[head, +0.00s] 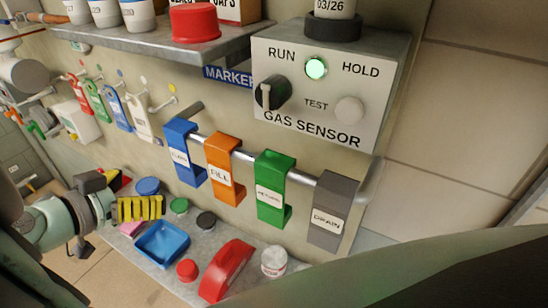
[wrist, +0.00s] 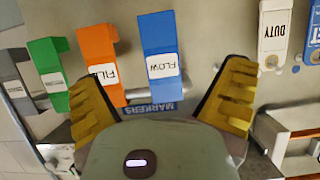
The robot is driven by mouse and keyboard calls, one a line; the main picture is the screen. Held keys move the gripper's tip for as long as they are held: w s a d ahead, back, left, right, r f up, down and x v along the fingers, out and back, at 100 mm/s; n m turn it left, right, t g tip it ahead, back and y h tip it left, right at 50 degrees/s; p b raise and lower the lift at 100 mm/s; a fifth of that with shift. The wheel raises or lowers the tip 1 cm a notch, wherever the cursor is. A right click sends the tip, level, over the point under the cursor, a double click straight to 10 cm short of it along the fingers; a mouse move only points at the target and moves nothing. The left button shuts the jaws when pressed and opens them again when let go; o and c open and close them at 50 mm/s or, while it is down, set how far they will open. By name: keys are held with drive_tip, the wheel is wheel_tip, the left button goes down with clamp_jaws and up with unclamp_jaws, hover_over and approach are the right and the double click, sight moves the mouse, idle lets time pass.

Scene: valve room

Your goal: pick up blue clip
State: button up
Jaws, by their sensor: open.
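The blue clip (head: 182,152), with a white label reading FLOW, hangs at the left end of a metal rail on the wall. In the wrist view the blue clip (wrist: 157,35) stands upside down, ahead of the space between my fingers. My gripper (head: 140,208) is to the lower left of the clip in the head view. In the wrist view my gripper (wrist: 163,82) shows its two yellow ridged fingers spread wide. It is open and nothing shows held between them.
Orange (head: 224,168), green (head: 272,188) and grey (head: 331,210) clips share the rail. A gas sensor box (head: 385,92) is above. Below, a shelf holds a blue tray (head: 163,243), a red handled object (head: 227,270) and several lids. Coloured tags (head: 112,108) hang at left.

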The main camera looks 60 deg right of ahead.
sight(185, 173)
drive_tip(key=p+x, duration=0.4)
drive_tip(key=x, duration=0.3)
drive_tip(key=shift+d, duration=0.25)
drive_tip(key=shift+d+f+p, duration=0.1)
drive_tip(key=shift+d+p, duration=0.4)
drive_tip(key=shift+p, duration=0.4)
drive_tip(key=shift+p+x, duration=0.85)
drive_tip(key=shift+p, duration=0.35)
drive_tip(key=shift+p+x, duration=0.75)
drive_tip(key=shift+x, duration=0.15)
drive_tip(key=shift+d+f, duration=0.35)
drive_tip(key=shift+f, duration=0.05)
drive_tip(key=c, duration=1.3)
drive_tip(key=shift+r, duration=0.2)
